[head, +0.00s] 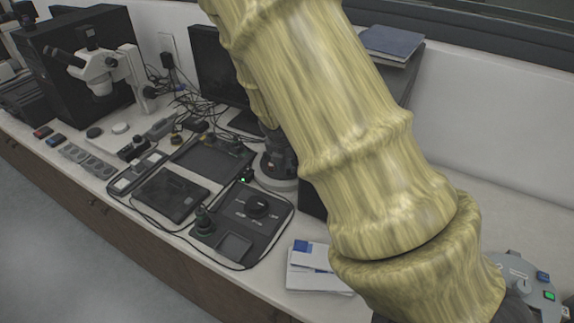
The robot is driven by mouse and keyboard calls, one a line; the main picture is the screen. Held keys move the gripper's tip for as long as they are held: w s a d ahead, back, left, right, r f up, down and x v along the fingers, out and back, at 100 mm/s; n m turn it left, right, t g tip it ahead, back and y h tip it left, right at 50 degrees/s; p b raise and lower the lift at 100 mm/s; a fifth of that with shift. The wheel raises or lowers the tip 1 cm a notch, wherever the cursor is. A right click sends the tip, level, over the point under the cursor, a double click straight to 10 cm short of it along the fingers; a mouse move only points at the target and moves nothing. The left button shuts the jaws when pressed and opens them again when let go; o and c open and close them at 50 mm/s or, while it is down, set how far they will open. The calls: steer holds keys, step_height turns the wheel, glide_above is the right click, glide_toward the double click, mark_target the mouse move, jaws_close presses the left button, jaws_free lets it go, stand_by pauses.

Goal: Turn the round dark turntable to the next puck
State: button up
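A round dark piece on a pale round base (278,168) stands on the bench, partly hidden behind my yellow, wood-grained arm. I cannot tell whether it is the turntable. I cannot make out a puck on it. A black round knob (257,205) sits on a flat dark control unit in front of it. A grey device with a round knob and green and blue buttons (522,275) shows at the lower right, partly cut off by the frame and my arm. My arm crosses the view from top middle to lower right. My gripper is not in view.
A white microscope (102,70) and black box stand at the back left. Cables, dark flat trays (172,194) and small parts crowd the bench. Papers (312,268) lie near the front edge. A blue book (391,42) lies on a dark cabinet behind my arm.

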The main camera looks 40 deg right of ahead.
steer(key=v, duration=0.7)
steer(key=shift+s+r, duration=0.1)
stand_by(0.4)
